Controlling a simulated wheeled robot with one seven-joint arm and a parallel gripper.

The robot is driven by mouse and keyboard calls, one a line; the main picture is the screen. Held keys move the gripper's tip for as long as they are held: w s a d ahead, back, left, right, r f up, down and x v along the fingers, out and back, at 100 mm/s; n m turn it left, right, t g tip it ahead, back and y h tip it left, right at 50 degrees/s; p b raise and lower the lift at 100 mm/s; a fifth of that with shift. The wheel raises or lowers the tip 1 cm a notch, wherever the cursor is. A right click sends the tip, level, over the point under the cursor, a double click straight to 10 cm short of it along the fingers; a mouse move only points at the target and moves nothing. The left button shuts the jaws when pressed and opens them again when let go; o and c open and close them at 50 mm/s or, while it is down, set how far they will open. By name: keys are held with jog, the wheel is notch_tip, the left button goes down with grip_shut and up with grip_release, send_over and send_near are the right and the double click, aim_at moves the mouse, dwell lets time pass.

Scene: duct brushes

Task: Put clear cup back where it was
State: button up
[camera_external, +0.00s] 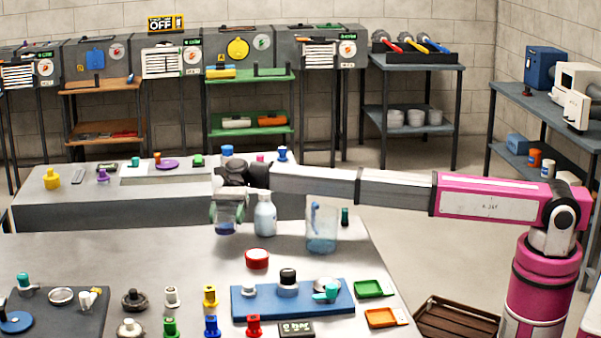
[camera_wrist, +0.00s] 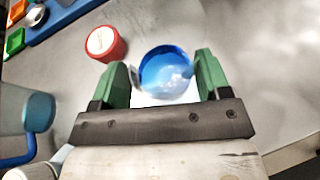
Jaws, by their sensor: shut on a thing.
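The clear cup (camera_external: 226,226), with blue in it, is between the green fingers of my gripper (camera_external: 227,212), near the back edge of the front table. In the wrist view, my gripper (camera_wrist: 162,68) has one finger on each side of the cup (camera_wrist: 166,72), and I look down into its round blue inside. The gripper is shut on the cup. The cup looks upright. I cannot tell whether its base touches the table.
A pale bottle (camera_external: 265,216) stands just right of the cup. A clear beaker with a blue rod (camera_external: 322,232) is further right. A red round container (camera_external: 257,259) is in front. The front table (camera_external: 120,255) is bare to the left.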

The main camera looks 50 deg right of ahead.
aim_at(227, 229)
jog(key=shift+w+d+f, duration=0.1)
jog(key=shift+w+f, duration=0.1)
jog(key=shift+f, duration=1.75)
jog(key=shift+f, duration=0.1)
jog(key=o, duration=1)
jog(key=v, duration=1)
jog(key=shift+w+d, duration=0.15)
jog(key=shift+d, duration=0.15)
